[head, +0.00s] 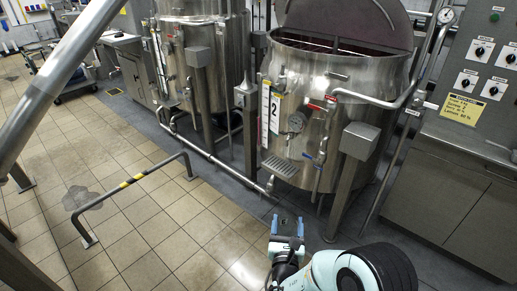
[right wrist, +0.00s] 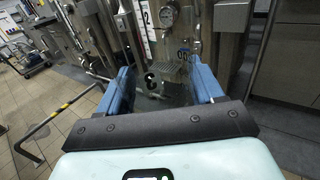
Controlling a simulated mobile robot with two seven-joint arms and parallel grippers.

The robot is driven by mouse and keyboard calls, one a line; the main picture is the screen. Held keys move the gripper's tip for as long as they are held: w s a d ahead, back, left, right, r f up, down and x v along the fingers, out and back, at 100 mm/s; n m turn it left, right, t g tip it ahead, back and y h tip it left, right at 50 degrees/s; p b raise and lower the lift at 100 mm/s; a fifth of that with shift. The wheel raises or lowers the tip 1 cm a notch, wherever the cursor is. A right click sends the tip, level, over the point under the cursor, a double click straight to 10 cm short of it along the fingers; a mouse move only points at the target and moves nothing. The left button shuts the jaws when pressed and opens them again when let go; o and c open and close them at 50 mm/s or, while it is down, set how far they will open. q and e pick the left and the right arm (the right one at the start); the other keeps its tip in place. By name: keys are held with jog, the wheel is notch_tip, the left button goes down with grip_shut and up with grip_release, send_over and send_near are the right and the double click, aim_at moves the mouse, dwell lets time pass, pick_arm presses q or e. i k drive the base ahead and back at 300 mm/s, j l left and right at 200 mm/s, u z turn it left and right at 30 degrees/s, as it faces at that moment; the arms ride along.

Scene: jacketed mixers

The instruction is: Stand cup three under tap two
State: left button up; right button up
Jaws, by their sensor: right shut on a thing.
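My right gripper (head: 287,226) is at the bottom of the head view, low in front of the steel vessel marked 2 (head: 296,85). Its blue fingers are shut on a clear cup marked 3 (right wrist: 150,80), seen between them in the right wrist view. In the head view the cup is hard to make out. The vessel carries a 2 label (head: 274,115), a dial gauge (head: 296,123) and a thin vertical pipe with a valve (head: 320,160) on its front. I cannot tell which outlet is tap two. The cup is apart from the vessel. My left gripper is not in view.
A low rail with yellow and black bands (head: 132,180) stands on the tiled floor to the left. Another steel vessel (head: 190,60) stands left of vessel 2. A grey box on a post (head: 360,141) and a cabinet (head: 440,180) are to the right.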

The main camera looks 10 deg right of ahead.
aim_at(285, 167)
jog(key=i+j, duration=0.1)
jog(key=i, duration=0.35)
jog(key=i+j+z, duration=0.15)
jog(key=i, duration=0.25)
jog(key=i+j, duration=0.1)
jog(key=i, duration=0.35)
jog(key=i+j+z, duration=0.25)
jog(key=i+z, duration=0.15)
jog(key=i+j+z, duration=0.35)
